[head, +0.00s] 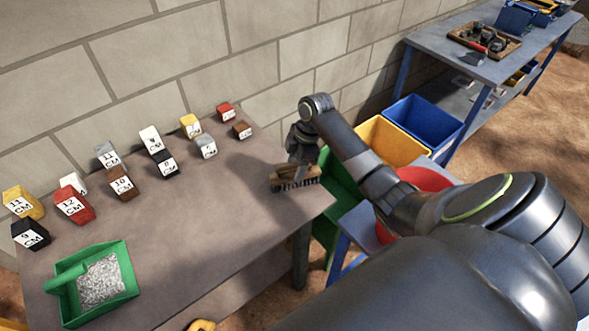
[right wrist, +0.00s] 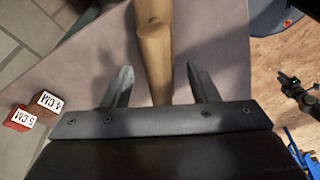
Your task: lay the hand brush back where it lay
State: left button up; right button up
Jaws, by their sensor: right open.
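The hand brush (head: 297,179) has a wooden back and dark bristles. It is at the right end of the grey table (head: 215,215), bristles down, near the edge. In the right wrist view its wooden handle (right wrist: 154,45) runs between my fingers. My right gripper (head: 300,158) is just above the brush. Its two fingers (right wrist: 158,72) stand apart on either side of the handle, with gaps showing on both sides. Part of the brush is hidden behind the gripper. My left gripper is not in view.
Several labelled blocks (head: 75,205) line the table along the block wall. A green dustpan (head: 128,285) with grey grit sits front left. Green (head: 340,185), yellow (head: 392,143), blue (head: 425,122) and red (head: 425,178) bins stand right of the table. The table's middle is clear.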

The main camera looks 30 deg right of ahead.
jog(key=b+v, duration=0.2)
jog(key=v, duration=0.8)
